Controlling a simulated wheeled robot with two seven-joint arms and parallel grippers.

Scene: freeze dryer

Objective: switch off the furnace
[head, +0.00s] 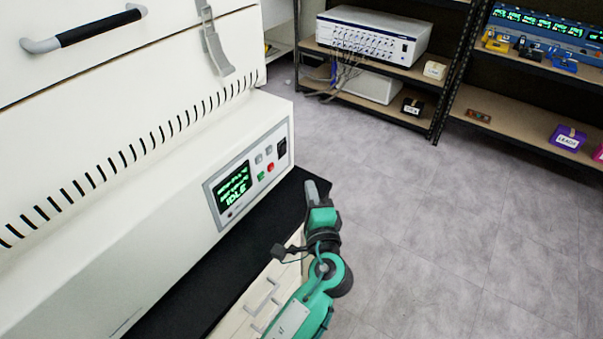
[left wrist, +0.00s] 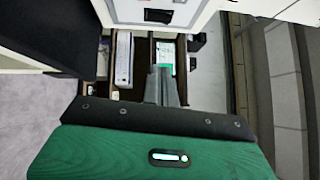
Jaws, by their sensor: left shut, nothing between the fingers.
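The white furnace (head: 120,215) fills the left of the head view. Its control panel (head: 249,172) has a lit green display (head: 234,185) reading IDLE, small grey, green and red buttons, and a black switch (head: 282,147) at the right end. My left gripper (head: 311,188) is shut and empty, just right of and below the panel, near the end of the black bench top. It looks apart from the switch. In the left wrist view, its closed fingers (left wrist: 163,84) point towards a white surface at the top. My right gripper is not in view.
A black bench top (head: 205,285) with white drawers below runs under the furnace. Metal shelves (head: 400,72) with instruments stand at the back right. The grey floor (head: 450,220) between is clear. A black-gripped handle (head: 90,28) sticks out from the furnace's upper front.

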